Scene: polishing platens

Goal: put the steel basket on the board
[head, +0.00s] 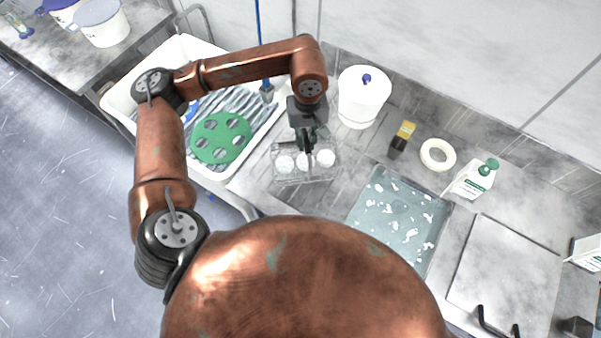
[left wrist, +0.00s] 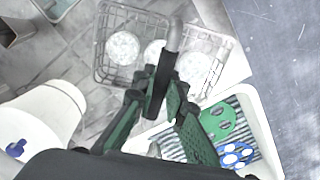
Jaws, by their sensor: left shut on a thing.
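The steel basket (head: 282,180) is a wire basket with several round white pieces in it, on or just above the counter at mid-picture in the head view. In the left wrist view the basket (left wrist: 103,70) shows from above, its upright handle (left wrist: 174,36) rising toward me. My left gripper (head: 308,143) is over the basket and shut on its handle; the fingers (left wrist: 164,95) also show in the left wrist view. A grey-green board with white flecks (head: 385,215) lies flat right of the basket. My right gripper is not in view.
A white tray (head: 117,103) with a green holed disc (head: 222,138) stands left of the basket. A white tub (head: 362,100) stands behind. A small yellow-black bottle (head: 402,136), a tape ring (head: 438,155), a white bottle (head: 474,180) and a grey slab (head: 505,270) are right.

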